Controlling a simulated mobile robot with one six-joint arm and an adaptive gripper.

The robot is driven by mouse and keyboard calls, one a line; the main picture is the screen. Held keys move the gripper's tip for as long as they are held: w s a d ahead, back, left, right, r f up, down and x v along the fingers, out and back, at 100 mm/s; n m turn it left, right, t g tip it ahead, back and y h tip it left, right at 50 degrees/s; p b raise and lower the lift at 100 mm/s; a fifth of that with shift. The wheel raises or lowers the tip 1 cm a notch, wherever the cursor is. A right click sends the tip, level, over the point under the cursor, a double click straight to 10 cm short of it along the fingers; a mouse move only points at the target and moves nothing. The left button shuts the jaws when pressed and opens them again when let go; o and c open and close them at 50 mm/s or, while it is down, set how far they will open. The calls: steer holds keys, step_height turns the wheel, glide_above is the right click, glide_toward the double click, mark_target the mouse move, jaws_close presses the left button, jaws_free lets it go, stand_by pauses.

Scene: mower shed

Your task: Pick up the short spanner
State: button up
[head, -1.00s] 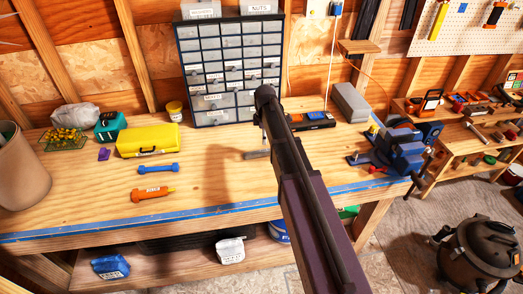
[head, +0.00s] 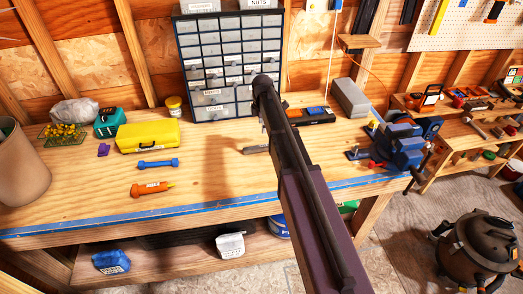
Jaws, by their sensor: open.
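My arm reaches up across the middle of the view over the bench. My gripper is hidden behind the arm's end, so its fingers and their distance from the blue tool do not show.
An orange tool (head: 152,189) lies just in front of the blue one. The yellow case (head: 147,136) is behind it. A drawer cabinet (head: 231,65) stands at the back. A blue vise (head: 400,147) is at the right end.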

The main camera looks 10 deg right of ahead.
mark_target(262, 146)
steer(key=shift+f+b, duration=3.55)
steer(key=shift+f, duration=0.25)
steer(key=shift+f, duration=0.15)
steer(key=f+b, duration=0.3)
steer(key=shift+w, duration=0.3)
steer(key=shift+f+b, duration=0.95)
steer(key=shift+b, duration=0.15)
jaws_close()
